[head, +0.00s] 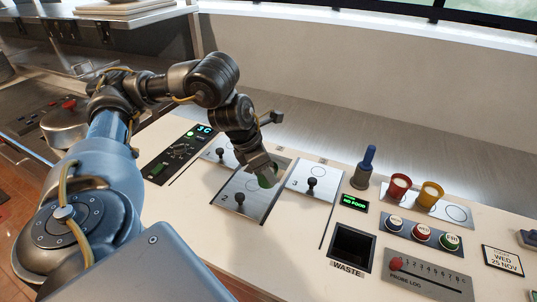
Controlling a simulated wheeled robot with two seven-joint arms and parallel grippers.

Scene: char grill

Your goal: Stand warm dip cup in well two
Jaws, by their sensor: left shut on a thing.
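My left gripper (262,170) points down over the upper right part of the plate marked 2 (232,205), close to plate 3. I cannot tell whether the cup touches the plate or sits in an opening. Plate 2 has a black knob at its lower end. My right gripper is not in view.
Plate 3 (320,182) lies to the right and another knobbed plate (216,155) behind left. A red cup (398,187) and a yellow-filled cup (430,194) stand at the right. A waste opening (352,248) is in front. The counter's front left is clear.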

